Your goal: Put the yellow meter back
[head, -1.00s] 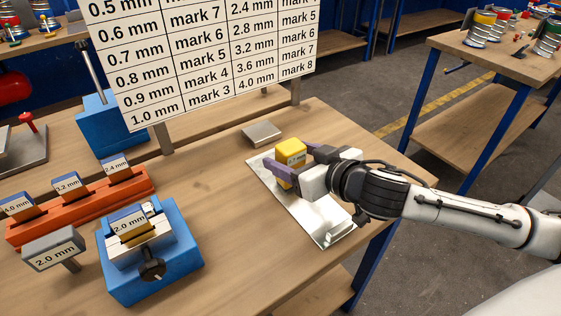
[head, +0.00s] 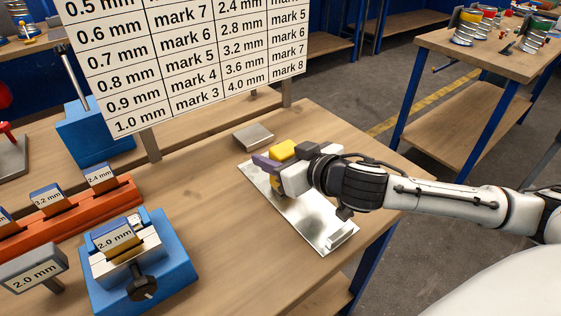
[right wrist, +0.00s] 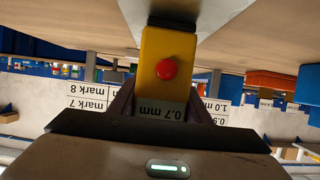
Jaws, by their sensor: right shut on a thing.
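The yellow meter (head: 283,150) is held over the far-left part of the shiny metal sheet (head: 312,218). My right gripper (head: 272,164) is shut on it, with a purple finger along its near side. The right wrist view shows the meter (right wrist: 168,52) from close by, with a red button and a small display reading 0.7 mm. Whether its lower end touches the sheet, I cannot tell. A low grey block (head: 253,136) sits on the bench just beyond the sheet. My left gripper is not in view.
A chart board (head: 190,65) stands behind. A blue clamp (head: 138,265) holds a 2.0 mm piece at the left. An orange rack (head: 70,215) holds labelled pieces, and a grey 2.0 mm sign (head: 35,270) is in front. Bench between clamp and sheet is clear.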

